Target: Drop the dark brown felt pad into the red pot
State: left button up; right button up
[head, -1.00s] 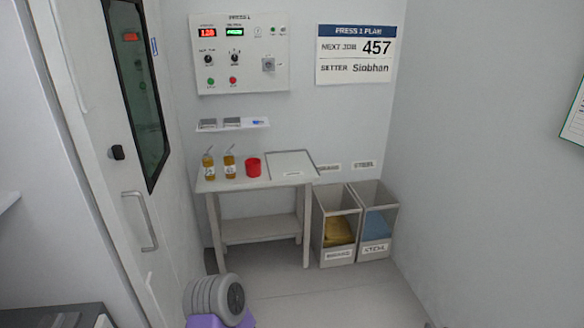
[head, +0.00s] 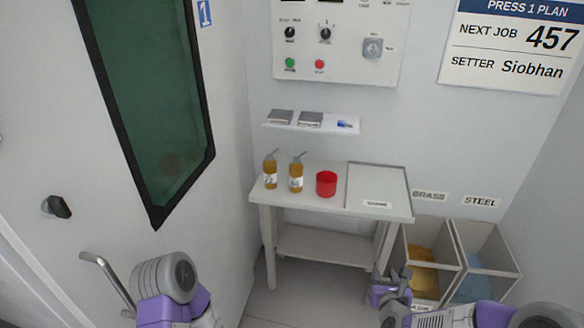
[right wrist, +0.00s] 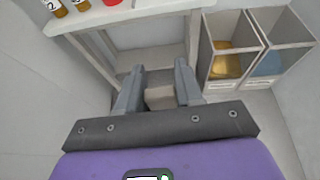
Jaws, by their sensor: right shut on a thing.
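The red pot (head: 326,184) stands upright on the small table, right of two amber bottles; its base shows at the top edge of the right wrist view (right wrist: 112,2). My right gripper (head: 393,274) is low at the table's front right, below and right of the pot and apart from it. In the right wrist view, its fingers (right wrist: 159,92) are shut on a small greyish-tan block (right wrist: 160,98). I see no clearly dark brown felt pad, and cannot tell whether this block is it. My left arm shows at lower left; its gripper is out of view.
The table (head: 300,202) also holds a pale, framed tray (head: 376,184) at right. The brass bin (head: 449,284) and steel bin (head: 508,262) stand right of it. A wall shelf (head: 310,126) hangs above. A door with a handle (head: 105,280) is at left.

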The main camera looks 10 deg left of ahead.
aim_at(327, 192)
jog(key=u, duration=0.05)
jog(key=i, duration=1.75)
jog(key=z, duration=0.2)
